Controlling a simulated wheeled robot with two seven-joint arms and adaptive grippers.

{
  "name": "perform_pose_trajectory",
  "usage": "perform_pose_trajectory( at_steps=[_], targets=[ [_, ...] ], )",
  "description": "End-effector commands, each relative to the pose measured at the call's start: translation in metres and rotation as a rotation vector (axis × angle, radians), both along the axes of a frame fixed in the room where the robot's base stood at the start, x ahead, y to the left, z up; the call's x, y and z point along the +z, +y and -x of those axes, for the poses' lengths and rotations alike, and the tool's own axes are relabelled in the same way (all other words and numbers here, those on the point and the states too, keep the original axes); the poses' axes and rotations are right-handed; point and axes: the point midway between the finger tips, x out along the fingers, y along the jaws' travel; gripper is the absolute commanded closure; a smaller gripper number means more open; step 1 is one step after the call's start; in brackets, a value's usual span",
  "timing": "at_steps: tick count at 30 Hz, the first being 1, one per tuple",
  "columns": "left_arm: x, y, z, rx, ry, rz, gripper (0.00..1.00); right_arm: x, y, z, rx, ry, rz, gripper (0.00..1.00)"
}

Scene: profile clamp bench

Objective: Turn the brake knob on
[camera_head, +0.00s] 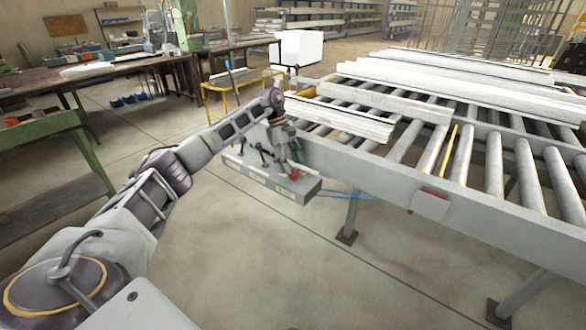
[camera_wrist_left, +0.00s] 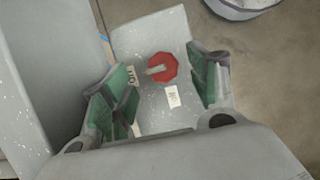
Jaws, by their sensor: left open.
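The brake knob (camera_wrist_left: 162,67) is a red, roughly octagonal disc with a pale grey bar handle across it, on a grey control box (camera_wrist_left: 146,28). In the head view the red knob (camera_head: 294,174) sits near the right end of the box (camera_head: 268,177). My left gripper (camera_wrist_left: 158,84) is open, its green-padded fingers on either side of the knob and apart from it in the picture. In the head view my left gripper (camera_head: 288,152) is just above the knob. Two small white labels with dark print lie by the knob; one (camera_wrist_left: 172,97) is too small to read surely. My right gripper is not in view.
The box also carries black levers (camera_head: 254,151) left of the gripper. A roller conveyor (camera_head: 440,195) with white profiles (camera_head: 345,120) stands behind and to the right. A blue cable (camera_head: 345,196) runs from the box. The floor in front is clear.

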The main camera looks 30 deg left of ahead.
Motion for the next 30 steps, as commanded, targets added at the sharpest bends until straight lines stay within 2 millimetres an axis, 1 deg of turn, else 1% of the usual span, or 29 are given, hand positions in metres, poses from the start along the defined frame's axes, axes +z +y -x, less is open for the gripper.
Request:
perform_pose_trajectory(
  at_steps=[1, 3, 15, 22, 30],
  targets=[
    [0.008, 0.003, -0.001, 0.001, -0.003, 0.000, 0.41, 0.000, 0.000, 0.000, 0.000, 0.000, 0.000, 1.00],
    [0.017, 0.007, -0.001, 0.002, -0.003, 0.000, 0.41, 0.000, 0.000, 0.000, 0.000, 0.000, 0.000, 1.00],
    [0.066, 0.027, -0.003, 0.003, -0.003, 0.000, 0.41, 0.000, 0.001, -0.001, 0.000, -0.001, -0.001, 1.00],
    [0.081, 0.034, -0.004, 0.002, -0.002, 0.000, 0.41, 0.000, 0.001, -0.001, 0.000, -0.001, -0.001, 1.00],
    [0.084, 0.035, -0.004, 0.002, -0.001, 0.000, 0.41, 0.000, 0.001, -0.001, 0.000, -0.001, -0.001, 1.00]
  ],
)
